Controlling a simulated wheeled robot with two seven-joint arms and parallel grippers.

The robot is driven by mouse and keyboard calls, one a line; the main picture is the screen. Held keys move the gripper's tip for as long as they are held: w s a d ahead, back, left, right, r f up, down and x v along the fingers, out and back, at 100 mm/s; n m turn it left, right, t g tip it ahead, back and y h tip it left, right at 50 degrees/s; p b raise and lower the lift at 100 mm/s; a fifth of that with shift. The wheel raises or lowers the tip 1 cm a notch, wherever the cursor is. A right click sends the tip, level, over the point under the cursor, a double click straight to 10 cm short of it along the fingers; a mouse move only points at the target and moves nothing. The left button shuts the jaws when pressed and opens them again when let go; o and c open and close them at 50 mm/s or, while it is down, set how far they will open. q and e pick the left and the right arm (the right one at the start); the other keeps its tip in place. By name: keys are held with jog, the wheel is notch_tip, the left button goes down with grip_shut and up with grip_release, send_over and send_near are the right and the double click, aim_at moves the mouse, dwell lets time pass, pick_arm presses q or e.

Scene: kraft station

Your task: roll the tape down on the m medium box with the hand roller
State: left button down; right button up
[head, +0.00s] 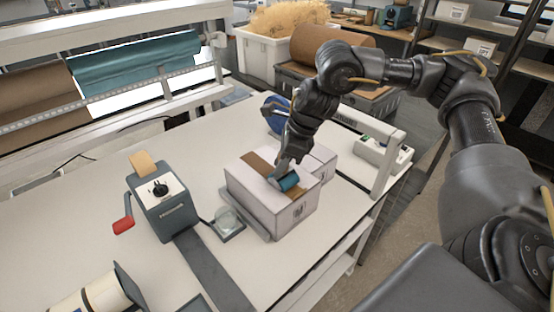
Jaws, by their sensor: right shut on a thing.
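The m medium box (258,203) is a white closed carton on the table, with a strip of brown tape (257,163) along its top. My right gripper (284,168) reaches down over the box top, shut on the hand roller. The hand roller (289,182) shows a blue-teal cylinder at the box top, near the tape; I cannot tell whether it presses on it. The gripper hides part of the roller and the tape. My left gripper is not in view.
A grey tape dispenser (168,206) with a red crank stands left of the box. A small dish (229,222) sits between them. Another white box (320,160) and a blue round item (271,113) are behind.

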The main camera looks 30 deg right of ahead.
jog(key=shift+s+f, duration=0.1)
jog(key=shift+s, duration=0.2)
jog(key=shift+s+d, duration=0.2)
jog(key=shift+s, duration=0.7)
jog(key=shift+s+d, duration=0.15)
jog(key=shift+s, duration=1)
jog(key=shift+w+r, duration=0.1)
jog(key=shift+r, duration=0.1)
notch_tip(320, 180, up, 6)
jog(key=p, duration=0.4)
jog(key=shift+f, duration=0.1)
